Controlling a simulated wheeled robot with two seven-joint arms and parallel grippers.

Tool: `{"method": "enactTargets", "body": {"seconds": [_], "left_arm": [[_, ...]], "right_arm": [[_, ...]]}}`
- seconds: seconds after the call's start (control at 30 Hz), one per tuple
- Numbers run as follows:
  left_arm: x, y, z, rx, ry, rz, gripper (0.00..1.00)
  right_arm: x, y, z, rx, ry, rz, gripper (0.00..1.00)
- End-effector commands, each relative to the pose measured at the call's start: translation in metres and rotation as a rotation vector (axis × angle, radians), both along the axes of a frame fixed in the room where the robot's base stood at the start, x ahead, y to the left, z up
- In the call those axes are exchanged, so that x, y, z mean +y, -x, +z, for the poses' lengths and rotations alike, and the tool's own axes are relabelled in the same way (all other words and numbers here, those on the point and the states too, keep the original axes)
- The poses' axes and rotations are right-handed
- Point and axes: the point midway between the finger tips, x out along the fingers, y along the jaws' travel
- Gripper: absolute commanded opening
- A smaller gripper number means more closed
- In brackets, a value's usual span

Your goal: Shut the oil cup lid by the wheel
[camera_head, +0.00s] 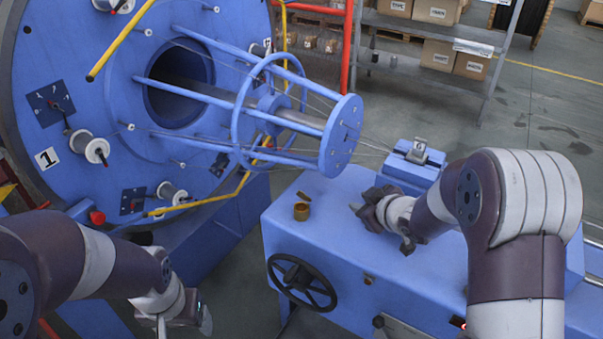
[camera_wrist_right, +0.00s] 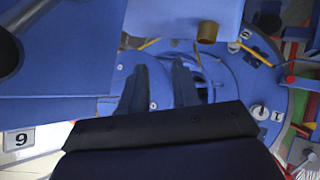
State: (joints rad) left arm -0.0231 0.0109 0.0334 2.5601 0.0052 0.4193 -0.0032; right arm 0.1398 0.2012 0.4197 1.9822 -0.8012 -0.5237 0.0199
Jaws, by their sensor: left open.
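The small brass oil cup (camera_head: 301,212) stands on the blue machine bed, just above the black handwheel (camera_head: 302,282) in the head view. Its lid (camera_head: 304,196) looks raised, tilted at the cup's far side. The cup also shows at the top of the right wrist view (camera_wrist_right: 207,32); the lid is not clear there. My right gripper (camera_head: 360,207) is over the bed to the right of the cup, apart from it. In the wrist view its two fingers (camera_wrist_right: 158,72) are spread and empty. My left gripper (camera_head: 172,318) is open, low at the left, away from the cup.
The large blue strander disc (camera_head: 95,190) with bobbins fills the left. Its blue tubular cage (camera_head: 280,125) juts out beyond the cup. A blue block (camera_head: 412,165) sits on the bed behind my right gripper. The bed top (camera_head: 335,235) between gripper and cup is clear.

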Motion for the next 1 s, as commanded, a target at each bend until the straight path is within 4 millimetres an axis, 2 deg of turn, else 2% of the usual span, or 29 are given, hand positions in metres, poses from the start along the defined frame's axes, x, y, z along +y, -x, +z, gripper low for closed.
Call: {"method": "enactTargets", "body": {"seconds": [0.03, 0.1, 0.27, 0.37, 0.73, 1.0], "left_arm": [[0.000, 0.000, -0.002, 0.000, 0.000, 0.000, 0.72], [0.000, 0.000, -0.003, 0.000, 0.000, 0.000, 0.72], [0.000, 0.000, -0.003, 0.000, 0.000, 0.000, 0.72], [0.000, 0.000, -0.004, 0.000, 0.000, 0.000, 0.72], [0.000, 0.000, -0.006, 0.000, 0.000, 0.000, 0.72], [0.000, 0.000, -0.006, 0.000, 0.000, 0.000, 0.72]], "right_arm": [[0.010, -0.011, -0.005, -0.060, -0.011, 0.099, 0.31], [0.027, -0.017, -0.006, -0.142, -0.037, 0.252, 0.31], [0.050, -0.015, -0.009, -0.230, -0.090, 0.454, 0.31], [0.060, -0.021, -0.013, -0.238, -0.096, 0.476, 0.31], [0.118, -0.081, -0.043, -0.237, -0.095, 0.474, 0.31], [0.134, -0.099, -0.050, -0.239, -0.095, 0.471, 0.31]]}}
